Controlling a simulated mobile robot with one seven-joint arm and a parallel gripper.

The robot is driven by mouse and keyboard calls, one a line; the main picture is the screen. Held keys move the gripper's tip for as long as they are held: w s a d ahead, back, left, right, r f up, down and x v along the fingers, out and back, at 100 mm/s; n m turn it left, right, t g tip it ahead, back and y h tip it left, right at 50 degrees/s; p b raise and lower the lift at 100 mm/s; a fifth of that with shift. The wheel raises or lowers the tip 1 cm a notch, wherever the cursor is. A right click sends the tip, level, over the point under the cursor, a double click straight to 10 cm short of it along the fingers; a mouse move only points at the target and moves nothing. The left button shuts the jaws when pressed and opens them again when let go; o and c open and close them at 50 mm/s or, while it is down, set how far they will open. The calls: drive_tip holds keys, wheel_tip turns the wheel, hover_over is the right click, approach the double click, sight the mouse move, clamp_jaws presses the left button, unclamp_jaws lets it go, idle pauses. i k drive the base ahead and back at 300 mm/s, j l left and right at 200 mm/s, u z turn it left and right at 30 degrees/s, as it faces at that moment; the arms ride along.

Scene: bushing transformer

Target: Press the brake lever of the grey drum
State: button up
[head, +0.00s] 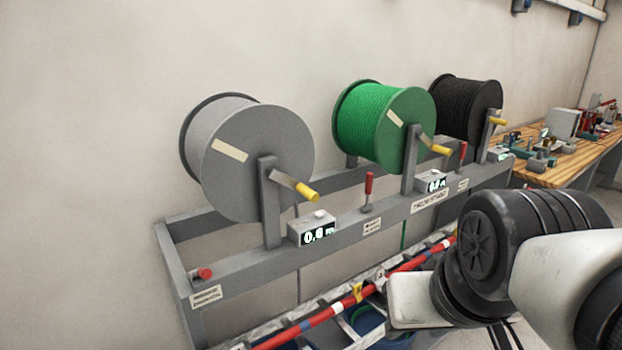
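The grey drum (270,165) sits at the left of a grey metal rack, with a yellow-handled crank (306,192) on its front. A lever with a red grip (369,184) stands upright on the front rail, right of the grey drum's counter box (314,230), which seems to read 0.0. A small label (372,226) below the lever is too small to read. A similar red lever (463,152) stands farther right, past the green drum. My arm enters from the lower right, in front of the rack and apart from both levers. I see no gripper fingertips.
A green drum (408,125) and a black drum (470,105) stand farther along the rack. A red knob (205,273) sits at the rack's left end. A banded red pole (320,317) runs along the lower front. A wooden workbench (562,172) with tools is at right.

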sight(204, 273)
drive_tip(key=u, duration=1.2)
drive_tip(key=i+j, duration=0.1)
drive_tip(key=j, duration=0.2)
drive_tip(key=i+j+z, duration=0.1)
drive_tip(key=j, duration=0.55)
drive_tip(key=i, duration=0.05)
